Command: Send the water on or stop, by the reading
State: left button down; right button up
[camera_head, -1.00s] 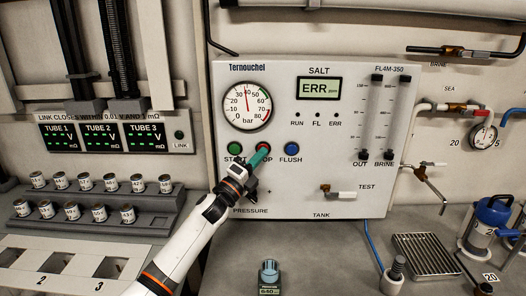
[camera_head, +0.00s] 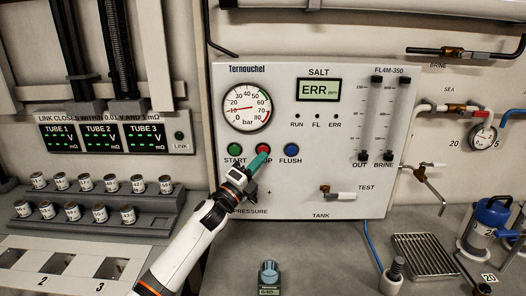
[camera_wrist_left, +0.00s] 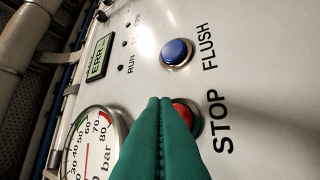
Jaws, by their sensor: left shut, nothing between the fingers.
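The Ternouchel panel (camera_head: 360,205) stands upright ahead. Its SALT display (camera_head: 319,90) reads ERR. The pressure gauge (camera_head: 246,107) has its needle pointing left, low on the scale. Below are the green START button (camera_head: 235,149), the red STOP button (camera_head: 263,147) and the blue FLUSH button (camera_head: 291,149). My left gripper (camera_head: 263,156) is shut and empty, its green fingertips at STOP. In the left wrist view the fingers (camera_wrist_left: 160,115) partly cover the red button (camera_wrist_left: 188,116); I cannot tell whether they touch it. My right gripper is out of view.
A small meter (camera_head: 269,272) stands on the bench at front. The TEST valve (camera_head: 338,194) sticks out of the panel at right. A wire rack (camera_head: 425,256) and a blue-topped vessel (camera_head: 490,222) are further right. Small cans (camera_head: 83,182) fill a stepped rack at left.

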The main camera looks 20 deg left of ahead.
pick_arm(q)
jog(key=shift+s+d+p, duration=0.25)
jog(key=shift+s+p, duration=0.05)
jog(key=shift+s, duration=0.5)
jog(key=shift+s+d+p, duration=0.2)
jog(key=shift+s+p, duration=0.05)
jog(key=shift+s, duration=0.5)
jog(key=shift+s+d+p, duration=0.25)
jog(key=shift+s+p, duration=0.05)
jog(key=shift+s, duration=0.5)
